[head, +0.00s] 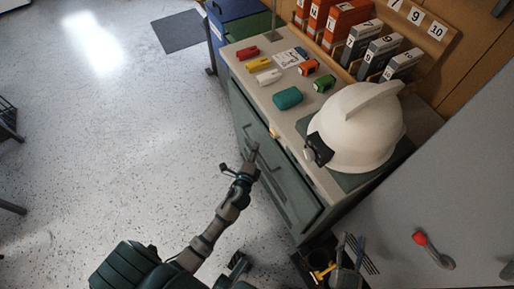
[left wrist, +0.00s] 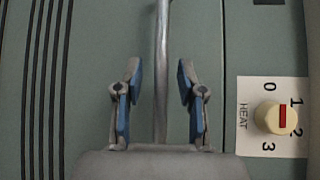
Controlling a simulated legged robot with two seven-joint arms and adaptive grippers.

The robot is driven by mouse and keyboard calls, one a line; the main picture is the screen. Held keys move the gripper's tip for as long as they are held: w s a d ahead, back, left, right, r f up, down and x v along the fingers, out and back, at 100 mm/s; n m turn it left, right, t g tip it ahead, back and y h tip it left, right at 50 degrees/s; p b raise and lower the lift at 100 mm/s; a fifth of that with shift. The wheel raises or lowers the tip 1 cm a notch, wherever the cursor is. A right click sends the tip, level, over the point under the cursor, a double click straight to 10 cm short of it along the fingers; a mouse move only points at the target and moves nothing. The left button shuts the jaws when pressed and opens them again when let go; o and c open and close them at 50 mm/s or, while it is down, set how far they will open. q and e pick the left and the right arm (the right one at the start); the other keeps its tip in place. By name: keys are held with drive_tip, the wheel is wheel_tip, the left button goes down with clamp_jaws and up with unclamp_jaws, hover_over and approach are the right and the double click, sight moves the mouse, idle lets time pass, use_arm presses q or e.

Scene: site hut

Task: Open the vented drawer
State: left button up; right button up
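The vented drawer is a grey-green front with dark slots (left wrist: 48,90) at the left of the left wrist view. A metal bar handle (left wrist: 161,50) runs up the middle of that view. My left gripper (left wrist: 158,76) is open, with one blue-padded finger on each side of the bar and a gap to it on both sides. In the head view my left gripper (head: 239,170) is at the front of the grey-green cabinet (head: 300,205). The gripper's own arm hides part of the front. I cannot make out my right gripper.
A HEAT dial (left wrist: 280,118) is on the front right of the handle. On the cabinet top are a white helmet (head: 355,130), a teal block (head: 288,98) and several small coloured items. A bucket of tools (head: 345,277) stands at the near end.

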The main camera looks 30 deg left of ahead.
use_arm(q)
drive_tip(key=shift+w+a+f, duration=0.2)
drive_tip(key=shift+w+a, duration=0.3)
drive_tip(key=shift+w, duration=0.3)
drive_tip(key=shift+d+r, duration=0.1)
drive_tip(key=shift+d, duration=0.25)
clamp_jaws()
use_arm(e)
drive_tip(key=shift+r+t, duration=0.3)
drive_tip(key=shift+r, duration=0.05)
